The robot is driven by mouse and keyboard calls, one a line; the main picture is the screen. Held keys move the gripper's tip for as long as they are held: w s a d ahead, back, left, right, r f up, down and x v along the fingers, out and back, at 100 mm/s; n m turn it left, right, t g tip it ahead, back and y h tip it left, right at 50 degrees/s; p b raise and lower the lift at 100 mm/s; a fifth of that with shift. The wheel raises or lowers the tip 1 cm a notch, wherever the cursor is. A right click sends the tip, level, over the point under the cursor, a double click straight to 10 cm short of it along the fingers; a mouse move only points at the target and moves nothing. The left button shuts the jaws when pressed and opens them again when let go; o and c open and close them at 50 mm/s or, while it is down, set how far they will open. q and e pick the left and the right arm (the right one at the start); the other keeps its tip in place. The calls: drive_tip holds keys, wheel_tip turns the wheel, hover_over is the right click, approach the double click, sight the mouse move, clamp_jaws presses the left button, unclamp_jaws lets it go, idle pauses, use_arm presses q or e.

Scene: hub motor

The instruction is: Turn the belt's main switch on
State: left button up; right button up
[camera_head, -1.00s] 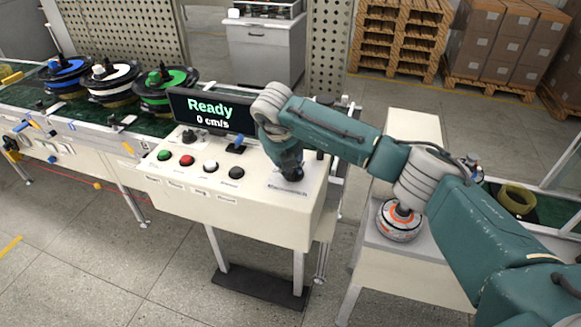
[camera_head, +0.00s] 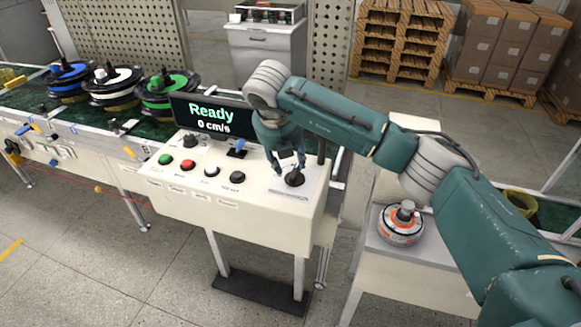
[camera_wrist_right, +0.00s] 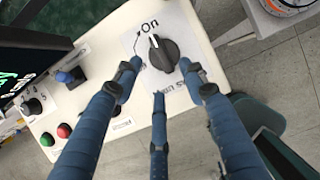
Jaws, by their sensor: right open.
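The main switch is a black rotary knob (camera_head: 294,179) on the right part of the white control panel. In the right wrist view the knob (camera_wrist_right: 165,55) has a white mark that points towards the printed word "On". My right gripper (camera_head: 286,160) is open and empty, just above and behind the knob in the head view. In the right wrist view its three blue fingers (camera_wrist_right: 160,72) are spread, with the knob between and beyond their tips, apparently clear of it. The display (camera_head: 210,115) reads "Ready" and "0 cm/s". My left gripper is out of view.
The panel also carries a green button (camera_head: 165,159), a red button (camera_head: 188,164), a white button (camera_head: 211,171), a black button (camera_head: 237,177) and a small blue-handled switch (camera_head: 238,147). The belt (camera_head: 30,97) bears several wheel hubs. A motor part (camera_head: 401,224) stands on the right table.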

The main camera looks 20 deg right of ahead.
drive_tip(key=v, duration=0.5)
drive_tip(key=shift+r, duration=0.1)
